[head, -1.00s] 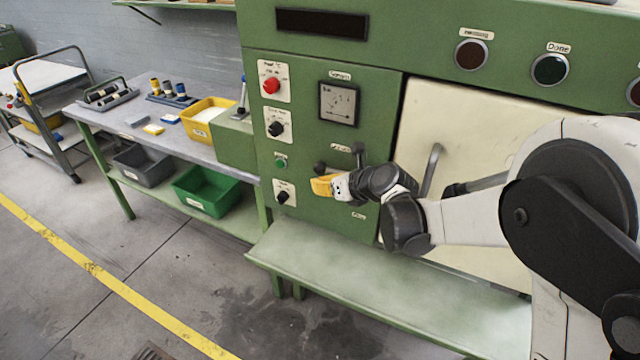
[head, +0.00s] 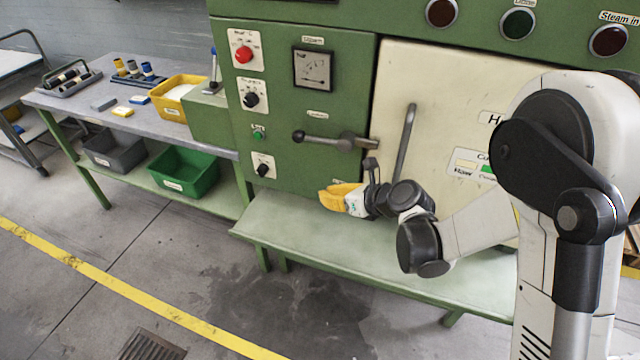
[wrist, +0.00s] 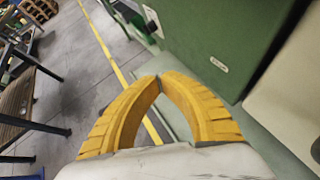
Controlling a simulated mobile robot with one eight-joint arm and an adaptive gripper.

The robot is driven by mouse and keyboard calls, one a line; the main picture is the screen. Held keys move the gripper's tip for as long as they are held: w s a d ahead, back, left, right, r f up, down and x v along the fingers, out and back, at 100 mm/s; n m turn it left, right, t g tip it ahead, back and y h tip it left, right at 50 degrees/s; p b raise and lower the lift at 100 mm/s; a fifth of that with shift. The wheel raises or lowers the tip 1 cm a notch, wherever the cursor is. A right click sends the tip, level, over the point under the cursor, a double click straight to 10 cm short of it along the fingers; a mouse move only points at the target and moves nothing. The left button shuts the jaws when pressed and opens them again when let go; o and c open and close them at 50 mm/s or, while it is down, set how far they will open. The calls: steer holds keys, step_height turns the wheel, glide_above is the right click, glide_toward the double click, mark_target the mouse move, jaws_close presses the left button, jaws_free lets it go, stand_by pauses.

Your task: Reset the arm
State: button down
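My gripper (head: 330,197) has yellow fingers and points left in the head view. It appears over the green ledge, below the machine's black lever (head: 322,139) and apart from it. In the wrist view the fingers (wrist: 160,79) curve together and their tips meet, with nothing between them. My arm is bent, with its elbow low in front of the cream door (head: 455,110).
The green machine (head: 340,100) has a red button (head: 243,54), black knobs and a long door handle (head: 405,140). The green ledge (head: 300,225) juts out below. A workbench (head: 75,103) at left carries a yellow bin (head: 176,110). Floor (head: 190,270) in front is clear.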

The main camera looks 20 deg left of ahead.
stand_by(0.5)
steer(key=s+d+r+n+t+h, duration=0.1)
steer(key=s+d+r+n+h, duration=0.2)
steer(key=d+r+n, duration=0.45)
steer(key=s+d+r+n+h, duration=0.25)
steer(key=d+r+n, duration=0.2)
steer(key=d, duration=0.55)
steer(key=s+d+r+n+h, duration=0.2)
steer(key=s+d+n+h, duration=0.3)
steer(key=s+d+n, duration=0.8)
steer(key=s+d, duration=0.3)
steer(key=shift+d+t, duration=0.3)
steer(key=shift+d, duration=0.05)
